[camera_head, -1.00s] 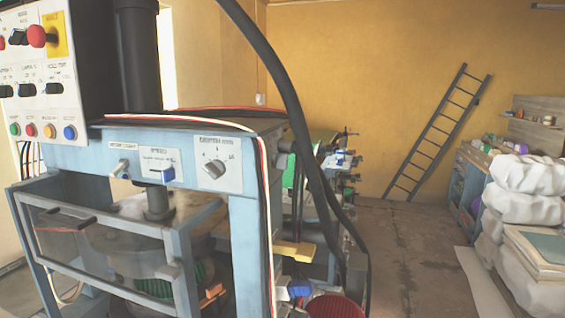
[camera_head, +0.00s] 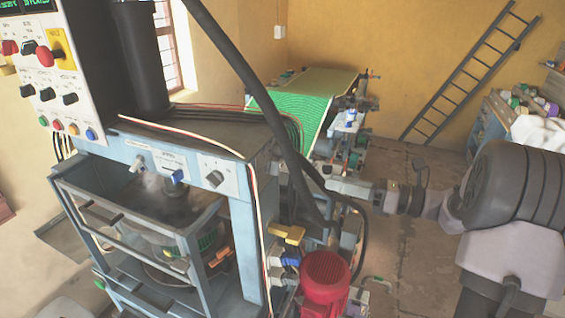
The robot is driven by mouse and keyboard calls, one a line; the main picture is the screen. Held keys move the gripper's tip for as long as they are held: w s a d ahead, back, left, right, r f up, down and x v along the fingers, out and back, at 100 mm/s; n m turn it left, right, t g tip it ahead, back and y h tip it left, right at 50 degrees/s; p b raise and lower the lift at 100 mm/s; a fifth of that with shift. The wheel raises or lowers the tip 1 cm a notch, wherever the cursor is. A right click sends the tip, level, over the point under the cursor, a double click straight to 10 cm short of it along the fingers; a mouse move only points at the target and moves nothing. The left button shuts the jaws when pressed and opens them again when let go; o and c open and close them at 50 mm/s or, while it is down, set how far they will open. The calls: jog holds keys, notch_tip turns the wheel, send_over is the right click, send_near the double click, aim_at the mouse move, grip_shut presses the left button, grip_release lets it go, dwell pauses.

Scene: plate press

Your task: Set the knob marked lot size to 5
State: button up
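No label reading lot size is legible in this view, so I cannot tell which knob carries it. The upper left control panel (camera_head: 62,75) has black knobs in a row, among them a left one (camera_head: 27,90), a middle one (camera_head: 47,94) and a right one (camera_head: 70,98). Above them are a red knob (camera_head: 10,47) and a black knob (camera_head: 29,47). The press's front beam carries another dial knob (camera_head: 214,179). My arm reaches in from the right; my gripper (camera_head: 345,187) appears at its left end, apart from these knobs. Its fingers are too unclear to judge.
A red emergency button (camera_head: 45,57) sits on a yellow plate, with coloured push buttons (camera_head: 73,129) lower on the panel. A thick black hose (camera_head: 235,60) crosses before the press. A red motor (camera_head: 325,280) stands low beside it. Floor is open at right, towards the ladder (camera_head: 470,75).

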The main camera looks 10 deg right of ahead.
aim_at(279, 169)
jog(key=x, duration=1.3)
jog(key=shift+w+a, duration=0.2)
jog(key=shift+a, duration=0.1)
jog(key=shift+c, duration=0.4)
grip_shut()
